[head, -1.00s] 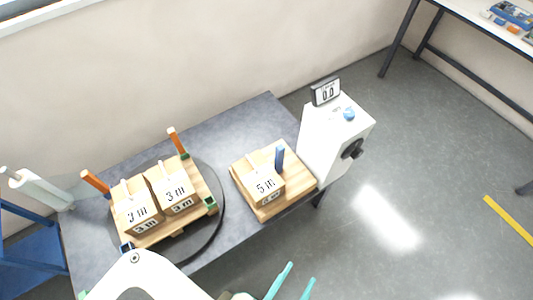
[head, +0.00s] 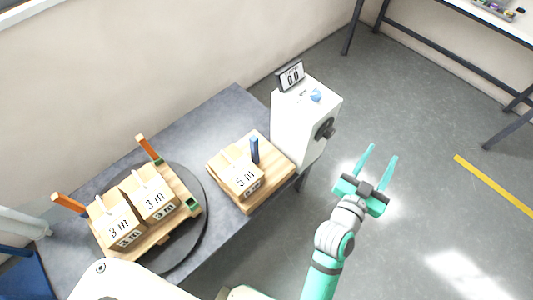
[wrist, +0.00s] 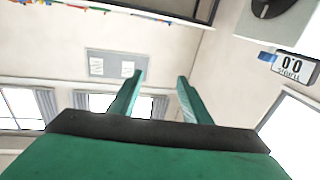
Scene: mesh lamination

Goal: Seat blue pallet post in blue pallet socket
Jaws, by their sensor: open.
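The blue post (head: 254,150) stands upright on the small right-hand pallet (head: 277,180), beside a box marked 5 m (head: 240,176). The larger left pallet (head: 178,219) lies on a dark round turntable (head: 199,222). Orange posts (head: 70,204) stand at two of its corners, and a green socket (head: 193,204) shows at its right corner. The blue socket cannot be made out now; the pallet's near-left corner is hidden behind my white arm. My teal gripper (head: 382,152) is open and empty over the floor, right of the table, apart from the post. Its fingers also show in the wrist view (wrist: 160,76).
Two boxes marked 3 m (head: 151,194) sit on the left pallet. A white machine (head: 304,118) with a black knob and a 0.0 display (head: 290,75) stands at the table's right end. Bare grey tabletop (head: 205,130) lies behind the pallets.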

